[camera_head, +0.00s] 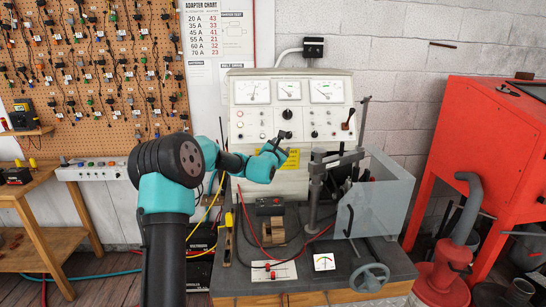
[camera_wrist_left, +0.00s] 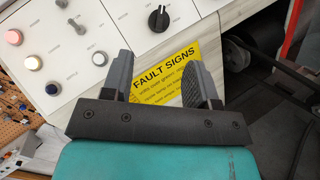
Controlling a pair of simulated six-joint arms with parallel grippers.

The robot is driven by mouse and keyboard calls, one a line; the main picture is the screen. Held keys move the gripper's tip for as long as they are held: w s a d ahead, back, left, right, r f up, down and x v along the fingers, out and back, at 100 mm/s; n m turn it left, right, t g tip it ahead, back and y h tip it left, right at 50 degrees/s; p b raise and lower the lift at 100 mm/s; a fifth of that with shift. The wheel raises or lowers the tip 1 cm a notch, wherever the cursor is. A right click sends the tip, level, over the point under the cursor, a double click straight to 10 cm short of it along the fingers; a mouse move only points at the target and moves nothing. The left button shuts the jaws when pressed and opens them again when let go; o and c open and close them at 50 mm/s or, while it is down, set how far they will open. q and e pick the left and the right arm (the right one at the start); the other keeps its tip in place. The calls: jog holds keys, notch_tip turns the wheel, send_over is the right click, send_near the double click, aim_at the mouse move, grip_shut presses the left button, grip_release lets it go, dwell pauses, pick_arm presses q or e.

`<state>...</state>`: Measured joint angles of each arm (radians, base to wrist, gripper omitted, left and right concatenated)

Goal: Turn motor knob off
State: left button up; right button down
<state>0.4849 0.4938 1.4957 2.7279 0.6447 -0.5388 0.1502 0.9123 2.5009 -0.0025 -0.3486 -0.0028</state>
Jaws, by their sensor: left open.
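The tester's white panel (camera_head: 290,90) stands against the wall with dials, buttons and knobs. A black rotary knob (camera_wrist_left: 158,18) shows in the left wrist view beyond my fingertips, its pointer slanting slightly; its label is too small to read. In the head view a black knob (camera_head: 287,114) sits at the panel's middle and a smaller one (camera_head: 314,134) lower right; neither label is readable. My left gripper (camera_head: 284,144) is open and empty in front of the panel's lower part. Its fingers (camera_wrist_left: 165,70) are apart over the yellow sign. My right gripper is not in view.
A yellow "FAULT SIGNS" sign (camera_wrist_left: 168,77) is below the buttons. A clamp post (camera_head: 316,190) and clear guard (camera_head: 385,195) stand right of my gripper. Red and black leads cross the bench (camera_head: 350,255). A red cabinet (camera_head: 480,130) stands at right.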

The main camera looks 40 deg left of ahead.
pick_arm(q)
jog(key=v, duration=0.7)
jog(key=shift+c, duration=0.5)
